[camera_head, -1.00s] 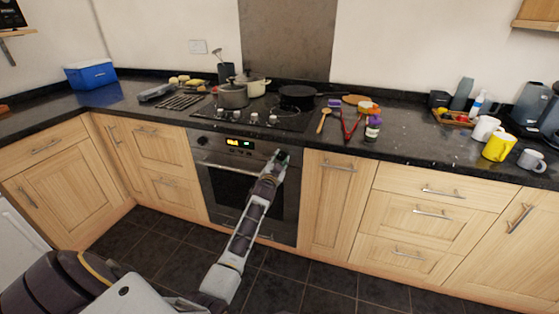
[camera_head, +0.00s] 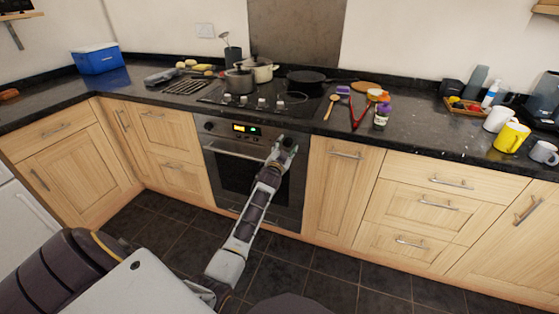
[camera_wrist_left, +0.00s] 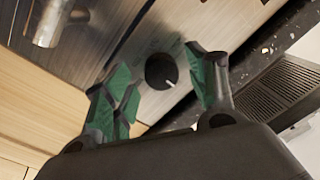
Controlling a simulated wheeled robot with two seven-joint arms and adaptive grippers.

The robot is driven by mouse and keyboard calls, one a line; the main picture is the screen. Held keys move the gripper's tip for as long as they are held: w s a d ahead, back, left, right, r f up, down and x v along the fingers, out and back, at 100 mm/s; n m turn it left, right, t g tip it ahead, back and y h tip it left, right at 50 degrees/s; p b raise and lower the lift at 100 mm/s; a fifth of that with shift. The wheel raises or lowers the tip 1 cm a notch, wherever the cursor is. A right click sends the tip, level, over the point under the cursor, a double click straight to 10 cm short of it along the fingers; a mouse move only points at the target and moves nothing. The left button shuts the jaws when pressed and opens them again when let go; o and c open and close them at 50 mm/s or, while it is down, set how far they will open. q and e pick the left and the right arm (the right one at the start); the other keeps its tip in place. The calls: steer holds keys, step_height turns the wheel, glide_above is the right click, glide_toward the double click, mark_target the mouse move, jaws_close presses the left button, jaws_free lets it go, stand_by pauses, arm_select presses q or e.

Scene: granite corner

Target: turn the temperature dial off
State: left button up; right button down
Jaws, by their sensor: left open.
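The oven (camera_head: 222,171) is set under the hob, with a lit display on its control panel (camera_head: 262,131). A round black dial (camera_wrist_left: 161,71) with a light mark on its edge shows on the metal panel in the left wrist view. My left gripper (camera_head: 287,145) is open at the right end of the oven panel. In the wrist view its green-padded fingers (camera_wrist_left: 158,87) stand apart, one on each side of the dial, with no clear contact. In the head view the gripper hides this dial. Another black knob (camera_head: 210,126) shows at the panel's left end. My right gripper is not in view.
The oven door handle (camera_wrist_left: 47,22) lies close to the fingers in the wrist view. Above, the dark worktop (camera_head: 420,131) holds pots (camera_head: 239,82), a frying pan (camera_head: 306,78) and mugs (camera_head: 511,137). The tiled floor (camera_head: 177,236) looks clear.

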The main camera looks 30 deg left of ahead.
arm_select(q)
steer(key=v, duration=1.1)
steer(key=shift+s, duration=0.2)
stand_by(0.9)
step_height(320, 180, down, 11)
steer(key=s+d+n+g+h, duration=0.1)
steer(key=s+n+g, duration=0.1)
steer(key=n+g, duration=0.25)
steer(key=s+d+f+m+g+h, duration=0.1)
steer(key=s+d+f+g+h, duration=0.35)
steer(key=d+f, duration=0.75)
steer(key=s+d+f+m+g, duration=0.1)
steer(key=s+d+f+g, duration=0.1)
steer(key=s+f, duration=0.4)
steer(key=s+d+f+g+p, duration=0.1)
steer(key=s+d+f, duration=0.3)
steer(key=s, duration=0.9)
steer(key=s+d+f+m+g, duration=0.1)
steer(key=s+d+f+g, duration=0.2)
steer(key=s+f, duration=0.6)
steer(key=shift+s+m, duration=0.3)
steer(key=shift+m, duration=0.05)
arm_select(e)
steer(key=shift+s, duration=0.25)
